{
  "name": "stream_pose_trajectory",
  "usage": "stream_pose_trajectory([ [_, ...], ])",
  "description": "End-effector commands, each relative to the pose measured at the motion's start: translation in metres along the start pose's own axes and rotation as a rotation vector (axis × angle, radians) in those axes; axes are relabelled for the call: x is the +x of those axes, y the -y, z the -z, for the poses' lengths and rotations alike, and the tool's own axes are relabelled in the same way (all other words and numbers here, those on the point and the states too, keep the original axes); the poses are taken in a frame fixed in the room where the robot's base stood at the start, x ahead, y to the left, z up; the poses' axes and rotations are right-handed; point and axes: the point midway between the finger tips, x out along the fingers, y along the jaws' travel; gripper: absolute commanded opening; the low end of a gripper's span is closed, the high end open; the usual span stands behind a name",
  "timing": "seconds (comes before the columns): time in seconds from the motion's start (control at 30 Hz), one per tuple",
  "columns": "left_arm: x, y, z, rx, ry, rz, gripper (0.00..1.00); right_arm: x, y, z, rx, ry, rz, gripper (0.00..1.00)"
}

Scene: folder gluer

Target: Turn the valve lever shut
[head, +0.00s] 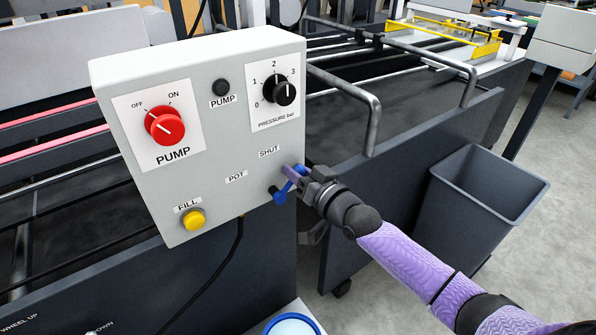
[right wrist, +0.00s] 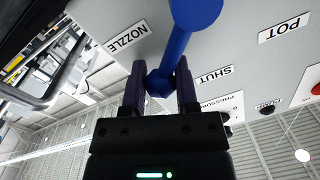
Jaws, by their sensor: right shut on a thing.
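The blue valve lever (head: 279,196) is on the lower right of the grey control box's front face. It slants up to the right from its round end. In the right wrist view the lever (right wrist: 180,45) runs from a blue disc down between my fingers, its gripped end lying between the NOZZLE (right wrist: 127,34) and SHUT (right wrist: 215,75) labels. My right gripper (head: 292,172) is shut on this end, one dark purple finger on each side. In the head view the gripper hides the NOZZLE label; SHUT (head: 269,152) and POT (head: 236,177) show. My left gripper is not in view.
The box (head: 215,120) also carries a red pump knob (head: 165,126), a black pressure knob (head: 285,92) and a yellow fill button (head: 193,220). A bent metal rail (head: 372,125) sticks out right of the box. A grey bin (head: 470,210) stands on the floor beyond my right forearm.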

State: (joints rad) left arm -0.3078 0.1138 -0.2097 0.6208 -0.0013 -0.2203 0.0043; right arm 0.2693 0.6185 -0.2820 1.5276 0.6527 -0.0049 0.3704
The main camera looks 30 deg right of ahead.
Motion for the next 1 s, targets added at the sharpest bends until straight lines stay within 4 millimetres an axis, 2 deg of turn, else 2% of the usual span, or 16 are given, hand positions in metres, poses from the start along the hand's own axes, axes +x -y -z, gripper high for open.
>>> stream_pose_trajectory([
  [0.27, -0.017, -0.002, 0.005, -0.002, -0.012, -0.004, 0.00, 0.000, 0.008, 0.006, -0.109, 0.007, -0.003, 0.00],
  [0.6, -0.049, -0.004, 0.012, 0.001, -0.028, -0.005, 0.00, 0.001, 0.026, 0.009, -0.390, 0.025, -0.009, 0.00],
  [1.0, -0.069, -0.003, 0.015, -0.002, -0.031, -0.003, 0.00, 0.002, 0.042, 0.005, -0.663, 0.041, -0.015, 0.00],
])
